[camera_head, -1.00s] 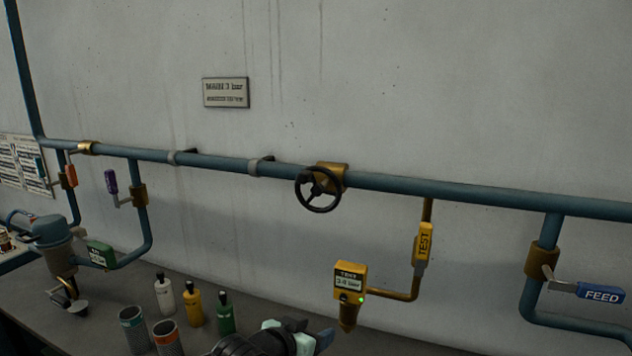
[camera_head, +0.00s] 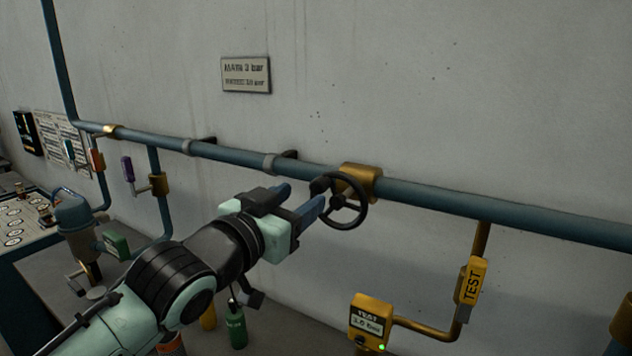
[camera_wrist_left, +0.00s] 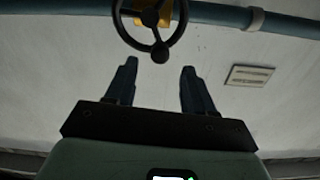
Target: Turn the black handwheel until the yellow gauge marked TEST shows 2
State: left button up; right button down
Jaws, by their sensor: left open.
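The black handwheel (camera_head: 345,201) sits on a brass valve body (camera_head: 362,178) on the blue pipe. My left gripper (camera_head: 303,200) is open, just left of the wheel, its blue fingers pointing at the wheel's left rim. In the left wrist view the wheel (camera_wrist_left: 150,18) lies beyond the fingertips (camera_wrist_left: 160,64), with its knob between their lines; nothing is between the fingers. The yellow TEST gauge (camera_head: 370,322) hangs below right of the wheel; its small display seems to read 2.0 bar, with a green light lit. My right gripper is not in view.
A yellow TEST lever (camera_head: 472,283) is on the brass branch pipe right of the gauge. A wall sign (camera_head: 246,75) hangs above the blue pipe (camera_head: 470,212). A green bottle (camera_head: 236,326) stands below my left arm. The wall around the wheel is clear.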

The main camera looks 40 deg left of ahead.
aim_at(315, 188)
pick_arm(q)
jog(key=w, duration=0.4)
jog(key=w+p, duration=0.1)
jog(key=w, duration=0.1)
jog(key=shift+a, duration=0.35)
grip_shut()
